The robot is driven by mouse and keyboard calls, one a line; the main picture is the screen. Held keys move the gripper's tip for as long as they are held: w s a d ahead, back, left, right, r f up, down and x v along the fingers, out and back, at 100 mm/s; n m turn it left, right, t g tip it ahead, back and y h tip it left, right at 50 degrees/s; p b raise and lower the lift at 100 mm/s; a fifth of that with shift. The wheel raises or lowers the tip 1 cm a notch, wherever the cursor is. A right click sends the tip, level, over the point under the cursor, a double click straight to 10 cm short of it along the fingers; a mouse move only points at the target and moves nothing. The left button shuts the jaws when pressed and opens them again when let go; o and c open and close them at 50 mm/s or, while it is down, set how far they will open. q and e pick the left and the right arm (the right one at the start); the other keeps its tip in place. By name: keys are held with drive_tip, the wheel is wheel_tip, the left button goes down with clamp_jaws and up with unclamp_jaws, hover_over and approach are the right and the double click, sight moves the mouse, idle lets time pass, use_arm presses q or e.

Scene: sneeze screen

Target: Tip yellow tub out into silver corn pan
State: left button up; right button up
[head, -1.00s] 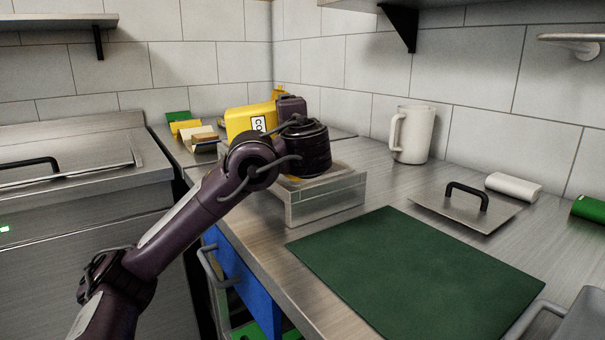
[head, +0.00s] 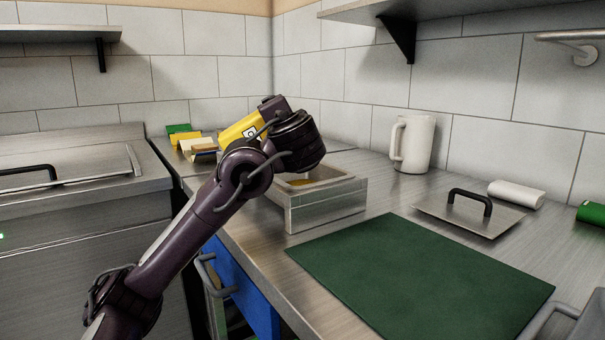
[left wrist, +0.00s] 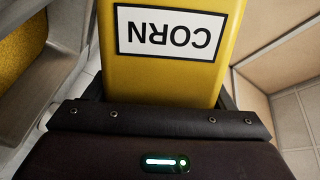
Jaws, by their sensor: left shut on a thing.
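The yellow tub (head: 240,130) is held by my left gripper above the back left part of the silver corn pan (head: 327,206). In the left wrist view the tub (left wrist: 168,78) fills the middle, its CORN label upside down. My left gripper (left wrist: 165,105) is shut on it; in the head view the wrist covers the fingers. The tub looks tilted, and its mouth is hidden. Yellow contents (head: 302,182) show inside the pan, and a yellow grainy mass (left wrist: 28,55) shows at the left of the wrist view. My right gripper is not in view.
A green board (head: 420,275) lies in front of the pan. A flat metal lid with a black handle (head: 470,209), a white mug (head: 414,143) and a white roll (head: 516,194) are to the right. Small yellow and green items (head: 187,137) stand behind at left.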

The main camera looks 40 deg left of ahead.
use_arm(q)
drive_tip(key=shift+s+a+r+n, duration=0.1)
drive_tip(key=shift+s+r+n, duration=0.1)
drive_tip(key=shift+r+n, duration=0.5)
drive_tip(key=shift+f, duration=0.1)
drive_tip(key=r+n, duration=0.2)
drive_tip(key=n, duration=0.1)
drive_tip(key=shift+s+a+r+p, duration=0.2)
drive_tip(key=shift+s+r+p, duration=0.05)
drive_tip(key=shift+r+p, duration=0.15)
